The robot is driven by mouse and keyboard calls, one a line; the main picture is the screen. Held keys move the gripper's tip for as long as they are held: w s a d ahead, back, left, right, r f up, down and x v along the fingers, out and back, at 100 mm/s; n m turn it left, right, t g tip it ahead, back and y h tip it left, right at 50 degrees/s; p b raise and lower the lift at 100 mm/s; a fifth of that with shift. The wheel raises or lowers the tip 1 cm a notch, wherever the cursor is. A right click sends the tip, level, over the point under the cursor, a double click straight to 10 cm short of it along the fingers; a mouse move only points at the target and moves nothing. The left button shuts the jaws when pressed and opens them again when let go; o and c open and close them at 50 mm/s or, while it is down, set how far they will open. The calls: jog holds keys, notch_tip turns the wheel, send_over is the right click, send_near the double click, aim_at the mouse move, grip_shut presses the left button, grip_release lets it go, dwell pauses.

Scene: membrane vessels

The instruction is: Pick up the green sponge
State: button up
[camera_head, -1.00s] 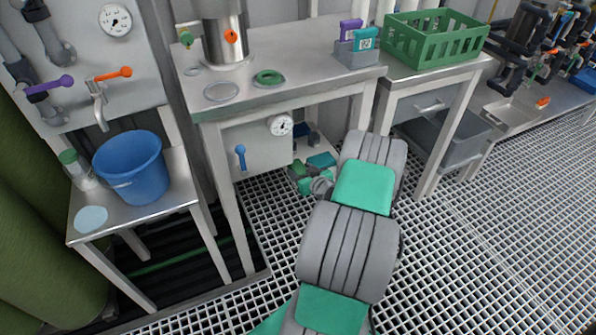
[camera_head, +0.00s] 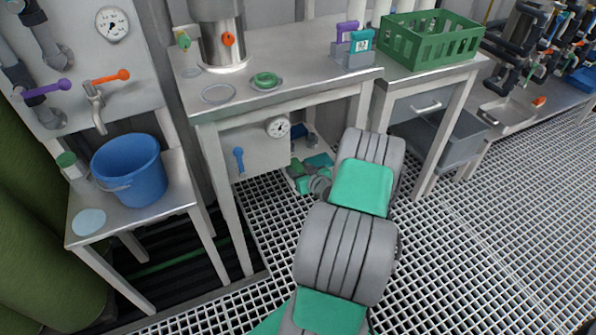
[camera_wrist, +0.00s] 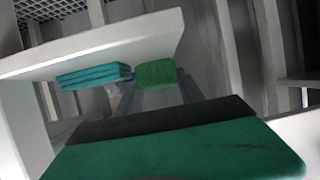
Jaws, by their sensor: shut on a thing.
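The green sponge (camera_wrist: 157,74) is a small green block in the middle of the wrist view. My gripper (camera_wrist: 158,88) reaches towards it with two dark fingers, one on each side, and is shut on it. The large dark green shape at the bottom of the wrist view appears to be my own gripper body. In the head view my arm reaches under the steel table, and my wrist hides much of the gripper. Small green and teal shapes show there, too small to tell apart surely.
A folded teal stack (camera_wrist: 95,76) lies left of the sponge, under a pale ledge. The steel table (camera_head: 290,50) stands above my arm. A blue bucket (camera_head: 130,170) is on a small side table to the left. Open grating floor (camera_head: 470,240) lies to the right.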

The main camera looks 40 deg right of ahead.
jog(key=shift+s+r+p, duration=0.25)
jog(key=shift+r+p, duration=0.15)
jog(key=shift+r, duration=0.8)
jog(key=s+a+p, duration=0.1)
jog(key=s+a, duration=0.3)
jog(key=s, duration=1.3)
jog(key=shift+p, duration=0.4)
jog(key=shift+w+a, duration=0.1)
jog(key=shift+a, duration=0.05)
